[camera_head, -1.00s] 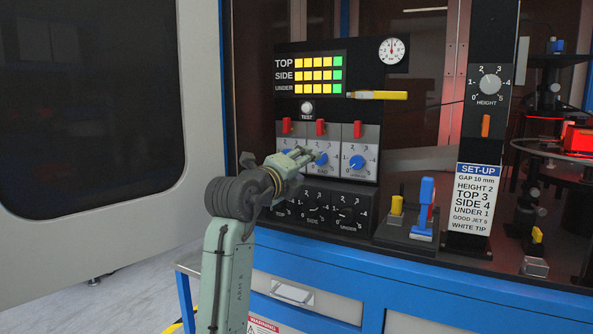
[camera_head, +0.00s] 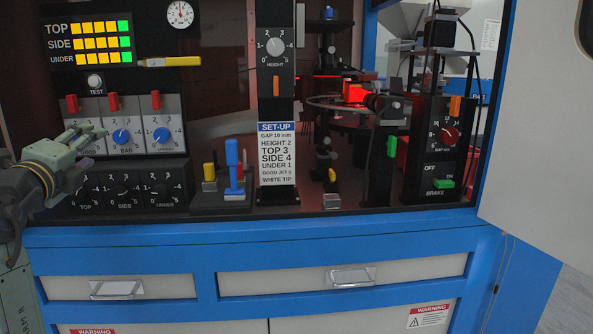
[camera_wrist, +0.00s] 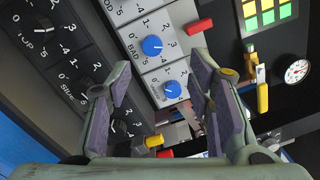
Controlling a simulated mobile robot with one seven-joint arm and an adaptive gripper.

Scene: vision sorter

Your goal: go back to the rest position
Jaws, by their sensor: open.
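My gripper (camera_head: 88,138) is at the left of the head view, in front of the panel with blue knobs. In the wrist view my gripper (camera_wrist: 158,90) has its two fingers well apart, with nothing held between them. The blue BAD knob (camera_head: 121,137) and another blue knob (camera_head: 161,135) to its right show clear of the gripper. The gripper covers part of the leftmost knob's plate. The fingers appear apart from the panel, though the exact gap is hard to tell.
Black lower knobs (camera_head: 124,192) line the panel's foot. A blue upright handle (camera_head: 232,165) and yellow peg (camera_head: 209,172) stand on a black base to the right. The set-up card (camera_head: 276,155) hangs beyond them. An open white door (camera_head: 545,130) stands at far right.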

